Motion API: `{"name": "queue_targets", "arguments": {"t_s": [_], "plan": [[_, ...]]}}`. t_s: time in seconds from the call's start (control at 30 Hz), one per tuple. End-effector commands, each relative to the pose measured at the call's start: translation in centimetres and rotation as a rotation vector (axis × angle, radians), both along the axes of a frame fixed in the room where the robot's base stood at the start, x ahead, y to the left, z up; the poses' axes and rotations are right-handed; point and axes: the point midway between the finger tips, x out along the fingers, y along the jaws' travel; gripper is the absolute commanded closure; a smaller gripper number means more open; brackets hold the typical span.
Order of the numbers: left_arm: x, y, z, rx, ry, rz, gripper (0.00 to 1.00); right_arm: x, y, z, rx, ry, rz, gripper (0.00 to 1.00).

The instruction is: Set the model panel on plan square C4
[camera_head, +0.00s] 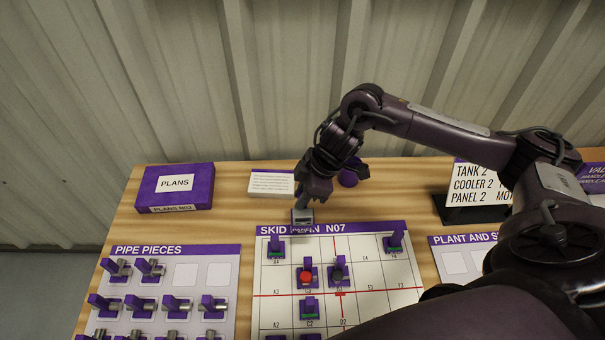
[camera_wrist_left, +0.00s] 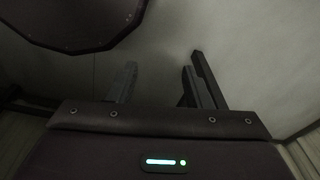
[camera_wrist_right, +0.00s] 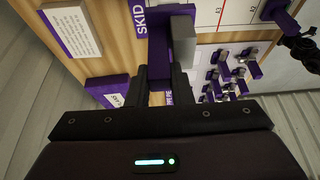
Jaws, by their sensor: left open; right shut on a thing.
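My right gripper (camera_head: 301,200) is shut on a small grey and purple model, which I take to be the model panel (camera_head: 302,216), above the top edge of the skid plan (camera_head: 383,299). In the right wrist view the panel (camera_wrist_right: 184,42) sticks out beyond the fingers (camera_wrist_right: 167,85), its grey block to the right of a purple part. Plan square C4 (camera_head: 304,248) looks bare, below the panel in the head view; its label is hard to read. My left gripper (camera_wrist_left: 163,75) is open and empty in the left wrist view; the head view does not show it.
Models stand around C4: a red-topped one (camera_head: 306,276) just below, a dark-topped one (camera_head: 339,273) to its right, and a purple one (camera_head: 276,245) on A4. The pipe pieces board (camera_head: 190,265) is left. A plans box (camera_head: 176,187) and purple pot (camera_head: 349,177) stand behind.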

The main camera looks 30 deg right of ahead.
Motion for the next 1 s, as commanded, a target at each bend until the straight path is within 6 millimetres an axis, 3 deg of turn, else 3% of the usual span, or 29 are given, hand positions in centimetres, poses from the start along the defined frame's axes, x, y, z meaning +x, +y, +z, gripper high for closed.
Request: {"name": "queue_targets", "arguments": {"t_s": [0.13,0.3,0.43,0.57,0.8,1.0], "plan": [[-0.3,0.3,-1.0,0.003,0.005,-0.001,0.55,-0.1,-0.1,-1.0,-0.001,0.000,-0.001,1.00],[-4.0,-1.1,-3.1,-0.011,0.056,0.000,0.55,-0.1,-0.1,-2.5,-0.002,-0.001,-0.001,1.00],[-5.4,-2.1,-4.8,-0.023,0.076,-0.004,0.55,-0.1,-0.1,-3.9,-0.001,-0.002,-0.001,1.00],[-4.6,-1.8,-5.1,-0.020,0.065,-0.004,0.55,-0.2,0.0,-5.0,-0.001,0.001,-0.002,1.00],[-1.2,-1.1,-5.0,-0.014,0.014,-0.001,0.55,-0.1,0.0,-5.5,0.001,-0.001,-0.001,1.00],[-2.0,-1.1,-5.0,-0.013,0.026,0.002,0.55,-0.1,0.0,-5.5,0.000,0.000,-0.001,1.00]]}}
